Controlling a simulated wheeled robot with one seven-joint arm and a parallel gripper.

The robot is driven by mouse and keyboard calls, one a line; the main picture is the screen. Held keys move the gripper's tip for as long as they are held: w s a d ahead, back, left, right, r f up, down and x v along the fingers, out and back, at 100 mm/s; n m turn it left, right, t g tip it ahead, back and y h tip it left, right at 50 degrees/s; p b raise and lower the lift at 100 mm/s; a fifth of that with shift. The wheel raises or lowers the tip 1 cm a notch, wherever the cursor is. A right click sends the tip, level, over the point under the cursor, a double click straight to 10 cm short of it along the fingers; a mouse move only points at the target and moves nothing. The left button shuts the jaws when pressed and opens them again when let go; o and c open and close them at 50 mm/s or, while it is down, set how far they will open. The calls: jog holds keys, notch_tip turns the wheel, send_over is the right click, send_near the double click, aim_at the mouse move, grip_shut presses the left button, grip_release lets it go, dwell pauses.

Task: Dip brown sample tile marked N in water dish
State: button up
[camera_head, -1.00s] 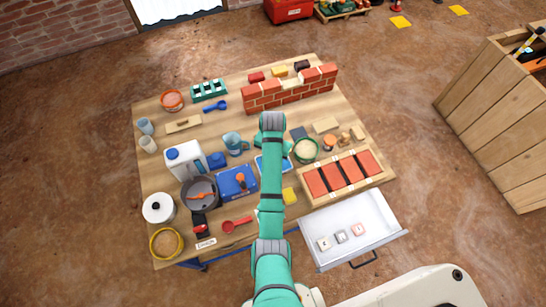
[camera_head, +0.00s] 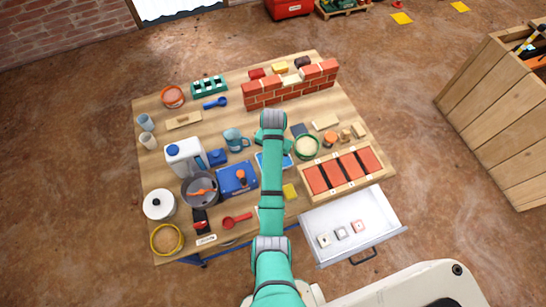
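Three small marked tiles lie in the open drawer: a whitish one (camera_head: 324,240), a grey one (camera_head: 341,233) and a pinkish one (camera_head: 359,227). Their letters are too small to read, and I cannot pick out a brown tile marked N. A shallow blue-rimmed dish (camera_head: 260,162) lies mid-table, mostly covered by my arm; it may be the water dish. My gripper (camera_head: 273,147) is over the middle of the table by this dish. My own arm hides its fingers, so I cannot see whether it is open or holds anything.
The white drawer (camera_head: 376,207) stands out from the table's front right. A brick wall (camera_head: 290,90) stands at the back, with small coloured blocks behind it. Right of my arm are a green-rimmed bowl (camera_head: 307,146) and a red-tile tray (camera_head: 343,170); left are a jug (camera_head: 184,157) and pots.

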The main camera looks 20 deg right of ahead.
jog(key=shift+a+f, duration=0.1)
jog(key=shift+f, duration=0.4)
dwell(0.9)
jog(key=shift+s, duration=0.1)
dwell(0.3)
jog(key=shift+r, duration=3.5)
